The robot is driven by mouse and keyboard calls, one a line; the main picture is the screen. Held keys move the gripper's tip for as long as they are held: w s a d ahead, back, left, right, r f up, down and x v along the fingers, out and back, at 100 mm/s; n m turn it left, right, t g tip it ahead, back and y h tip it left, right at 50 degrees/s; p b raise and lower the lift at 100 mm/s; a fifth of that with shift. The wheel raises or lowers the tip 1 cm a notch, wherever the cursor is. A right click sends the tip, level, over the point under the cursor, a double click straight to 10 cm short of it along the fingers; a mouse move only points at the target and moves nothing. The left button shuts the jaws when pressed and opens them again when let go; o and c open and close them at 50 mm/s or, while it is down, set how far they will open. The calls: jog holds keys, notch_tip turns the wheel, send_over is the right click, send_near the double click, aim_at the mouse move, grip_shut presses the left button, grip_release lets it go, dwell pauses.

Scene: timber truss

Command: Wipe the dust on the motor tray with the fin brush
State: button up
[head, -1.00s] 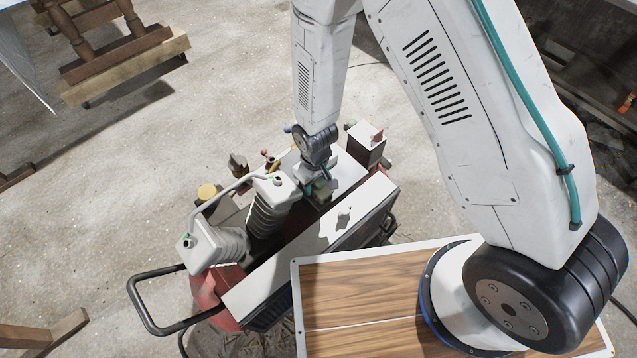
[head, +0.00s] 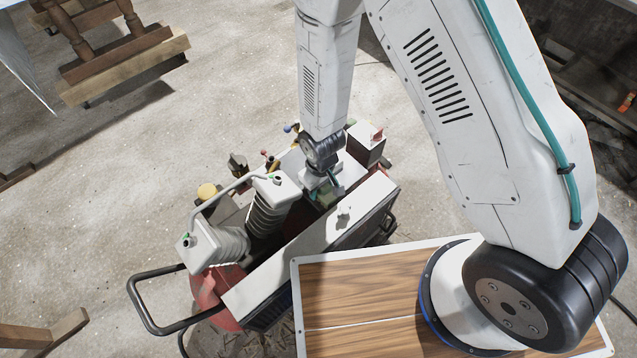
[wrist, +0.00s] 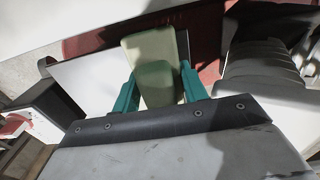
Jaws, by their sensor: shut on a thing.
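My gripper (wrist: 160,90) has two teal fingers shut on a dull green block, which appears to be the fin brush (wrist: 152,48). The brush points away from the wrist, over a pale flat plate that looks like the motor tray (wrist: 92,72). In the head view, my gripper (head: 325,184) is low over the machine, between the ribbed grey cylinder and the box with a red switch. I cannot tell whether the brush touches the tray. No dust can be made out, and the gripper and brush hide part of the tray.
The ribbed cylinder (head: 268,212) stands close left of the gripper, with a bent pipe above it. The switch box (head: 366,145) stands close right. A long white panel (head: 315,245) runs along the machine's near side. Open concrete floor (head: 130,190) lies left.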

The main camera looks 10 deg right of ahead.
jog(key=shift+w+a, duration=0.4)
jog(key=shift+w, duration=0.2)
jog(key=shift+w+a, duration=0.4)
jog(key=shift+w, duration=0.2)
jog(key=shift+s+d, duration=0.45)
jog(key=shift+s, duration=0.25)
jog(key=shift+s+d+f, duration=0.15)
jog(key=shift+s+d, duration=0.3)
jog(key=shift+s, duration=0.2)
jog(key=shift+c, duration=0.3)
jog(key=shift+r, duration=3.05)
jog(key=shift+w, duration=0.1)
